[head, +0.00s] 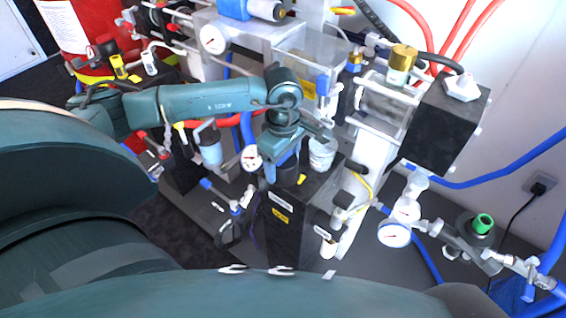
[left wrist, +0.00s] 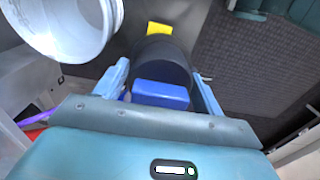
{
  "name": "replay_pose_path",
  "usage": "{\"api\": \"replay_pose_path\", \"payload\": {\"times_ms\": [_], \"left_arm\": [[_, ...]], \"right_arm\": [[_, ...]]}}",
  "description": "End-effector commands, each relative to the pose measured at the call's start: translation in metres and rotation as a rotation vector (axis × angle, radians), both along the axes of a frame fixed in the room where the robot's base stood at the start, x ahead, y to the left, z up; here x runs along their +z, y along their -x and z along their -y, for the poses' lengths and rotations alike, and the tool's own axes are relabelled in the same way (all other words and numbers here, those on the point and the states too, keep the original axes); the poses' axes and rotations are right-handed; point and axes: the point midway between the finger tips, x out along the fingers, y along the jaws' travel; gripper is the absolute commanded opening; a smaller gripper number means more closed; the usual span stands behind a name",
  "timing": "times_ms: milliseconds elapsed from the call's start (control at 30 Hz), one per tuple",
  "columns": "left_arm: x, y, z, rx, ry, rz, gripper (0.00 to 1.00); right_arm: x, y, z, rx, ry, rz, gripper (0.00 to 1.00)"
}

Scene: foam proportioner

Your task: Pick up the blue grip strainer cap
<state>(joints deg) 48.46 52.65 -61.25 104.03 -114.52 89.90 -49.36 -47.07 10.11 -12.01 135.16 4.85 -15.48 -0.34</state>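The strainer cap's blue grip (left wrist: 160,95) is a short blue block in the left wrist view. It sits on a round black cap body (left wrist: 163,58) and lies between the two fingers of my left gripper (left wrist: 162,88). The fingers are apart, one on each side of the grip, and narrow gaps show beside it. In the head view my left gripper (head: 284,165) points down over the black cap (head: 289,176) on top of a dark box, hiding most of the blue grip. My right gripper is not in view.
A white cup (head: 321,153) stands close to the right of my left gripper; it also shows in the left wrist view (left wrist: 70,25). A yellow tag (left wrist: 159,28) lies beside the cap. Pipes, hoses and a pressure gauge (head: 251,158) crowd the left side.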

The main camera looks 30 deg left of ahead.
Motion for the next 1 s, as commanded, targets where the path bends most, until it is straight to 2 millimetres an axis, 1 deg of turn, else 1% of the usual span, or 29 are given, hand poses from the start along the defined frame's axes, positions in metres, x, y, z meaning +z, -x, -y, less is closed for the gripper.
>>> {"api": "replay_pose_path", "payload": {"times_ms": [33, 300, 400, 633, 767, 867, 1000], "left_arm": [[0.0, 0.0, 0.0, 0.0, 0.0, 0.0, 0.64], [0.0, 0.0, 0.0, 0.0, 0.0, 0.0, 0.42], [0.001, 0.0, 0.0, 0.0, 0.0, 0.001, 0.36], [0.002, 0.0, 0.0, 0.0, 0.0, 0.001, 0.36], [0.008, -0.001, 0.0, 0.0, 0.0, 0.002, 0.36], [0.018, -0.001, 0.0, 0.0, 0.0, 0.003, 0.36], [0.041, -0.002, 0.0, 0.001, 0.0, 0.006, 0.36]], "right_arm": [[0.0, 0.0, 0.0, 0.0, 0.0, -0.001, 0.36], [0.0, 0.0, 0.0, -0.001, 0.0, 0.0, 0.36], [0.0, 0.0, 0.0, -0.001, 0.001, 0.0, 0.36], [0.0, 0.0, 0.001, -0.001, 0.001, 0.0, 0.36], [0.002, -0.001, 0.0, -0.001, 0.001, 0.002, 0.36], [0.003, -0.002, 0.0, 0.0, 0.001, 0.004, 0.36], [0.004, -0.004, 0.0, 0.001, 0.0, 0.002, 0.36]]}}
